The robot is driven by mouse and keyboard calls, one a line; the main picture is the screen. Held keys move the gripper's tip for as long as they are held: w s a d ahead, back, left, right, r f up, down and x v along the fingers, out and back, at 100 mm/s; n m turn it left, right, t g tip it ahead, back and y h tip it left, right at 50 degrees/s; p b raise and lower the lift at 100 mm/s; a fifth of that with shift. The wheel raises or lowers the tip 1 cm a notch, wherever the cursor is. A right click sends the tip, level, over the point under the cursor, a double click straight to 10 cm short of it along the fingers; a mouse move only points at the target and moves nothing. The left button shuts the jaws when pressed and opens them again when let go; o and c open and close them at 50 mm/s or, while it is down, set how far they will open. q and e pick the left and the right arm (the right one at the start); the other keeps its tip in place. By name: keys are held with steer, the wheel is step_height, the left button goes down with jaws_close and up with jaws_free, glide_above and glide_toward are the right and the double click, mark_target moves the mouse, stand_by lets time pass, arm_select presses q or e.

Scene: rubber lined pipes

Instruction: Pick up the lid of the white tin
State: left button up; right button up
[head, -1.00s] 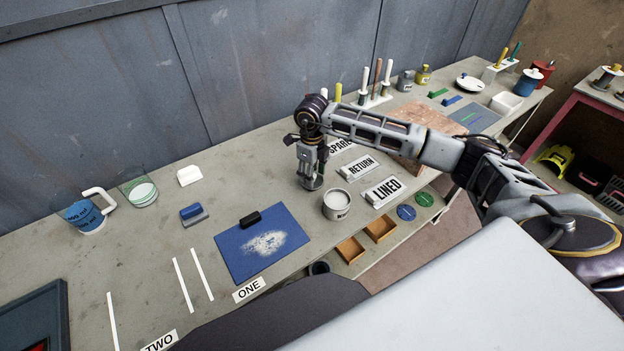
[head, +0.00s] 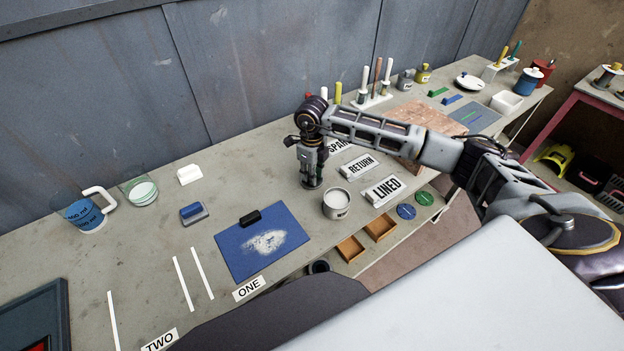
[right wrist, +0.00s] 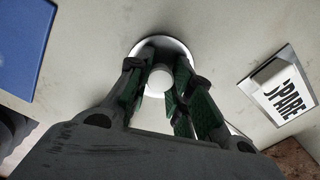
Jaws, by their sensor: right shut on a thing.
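The white tin (head: 337,205) stands open on the bench, with pale contents showing at its top. Its round lid (right wrist: 160,42) lies apart from it, behind and to its left, under my right gripper (head: 311,183). In the right wrist view, the lid's pale round knob (right wrist: 160,78) is between the fingers of my right gripper (right wrist: 160,85), which is shut on it. The fingers and palm hide part of the lid. In the head view the lid is mostly hidden by the gripper. My left gripper is in neither view.
A blue mat (head: 262,243) with white powder and a black block lies left of the tin. Signs RETURN (head: 360,167) and LINED (head: 383,190) stand to its right. Wooden trays (head: 380,227) sit at the front edge. Bare bench lies left of the gripper.

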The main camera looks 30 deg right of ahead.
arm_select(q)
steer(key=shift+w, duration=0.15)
arm_select(e)
steer(key=shift+r, duration=0.15)
steer(key=shift+r, duration=0.55)
step_height(320, 180, up, 7)
steer(key=shift+f+b, duration=0.1)
steer(key=shift+b, duration=0.3)
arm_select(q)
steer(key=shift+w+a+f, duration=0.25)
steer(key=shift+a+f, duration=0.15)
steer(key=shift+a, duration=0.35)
arm_select(e)
steer(key=shift+r, duration=0.9)
